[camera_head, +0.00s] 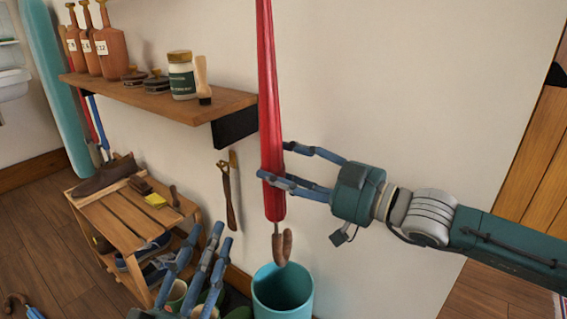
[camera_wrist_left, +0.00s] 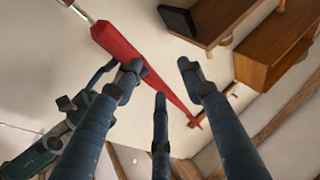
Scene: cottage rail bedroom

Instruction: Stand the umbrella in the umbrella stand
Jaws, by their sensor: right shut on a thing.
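The red folded umbrella (camera_head: 268,110) hangs upright with its brown handle (camera_head: 282,246) at the bottom. My right gripper (camera_head: 285,168) is shut on its lower red part. The teal umbrella stand (camera_head: 284,298) is an open cylinder just below; the handle's lower end appears at or just above its rim, and I cannot tell whether it is inside. In the left wrist view the umbrella (camera_wrist_left: 150,75) crosses diagonally, with the right gripper (camera_wrist_left: 108,82) beside it. My left gripper (camera_head: 208,245) is open and empty, low and left of the stand; its spread fingers fill the left wrist view (camera_wrist_left: 160,85).
A wall shelf (camera_head: 160,103) with bottles, a jar (camera_head: 181,76) and brushes stands left of the umbrella. Below is a wooden shoe rack (camera_head: 125,222) with shoes. Green boots (camera_head: 176,296) stand near the left gripper. A hooked handle (camera_head: 16,300) shows at lower left.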

